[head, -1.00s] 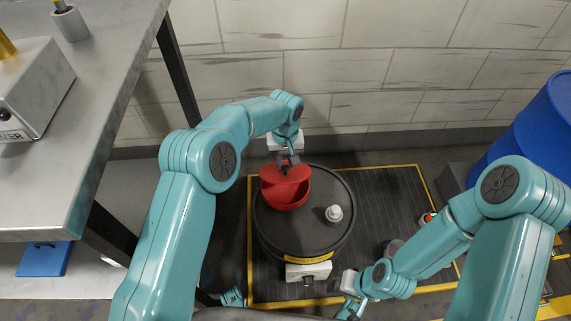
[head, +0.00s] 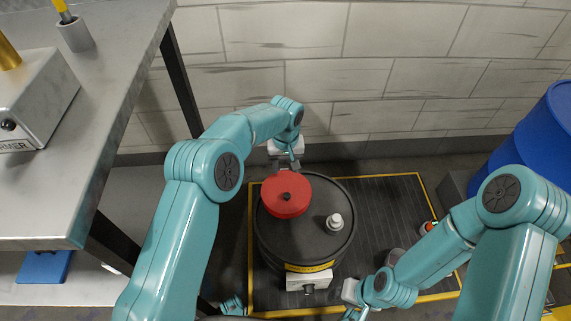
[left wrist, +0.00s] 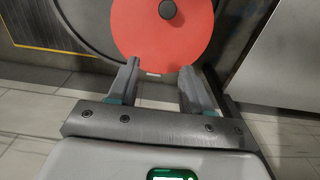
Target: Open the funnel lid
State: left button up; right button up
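The red funnel lid (head: 287,186) lies flat over the funnel on the dark drum (head: 302,242), with its black knob facing up. The funnel bowl is hidden under it. The lid also shows as a red disc with a knob in the left wrist view (left wrist: 160,42). My left gripper (head: 290,165) is just behind the lid's far edge. In the left wrist view its two fingers (left wrist: 158,82) are apart with nothing between them, close to the rim. My right gripper (head: 350,311) is low at the bottom edge, in front of the drum, and its fingers are largely out of sight.
A white-grey cap (head: 335,222) stands on the drum top right of the funnel. The drum stands on a dark, yellow-edged platform (head: 385,210). A blue barrel (head: 545,135) is at right, a metal table (head: 90,110) at left, a block wall behind.

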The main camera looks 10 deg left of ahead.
pick_arm(q)
notch_tip(320, 180, up, 16)
jog(key=p, duration=0.4)
jog(key=shift+r+p, duration=0.2)
jog(key=shift+p, duration=0.15)
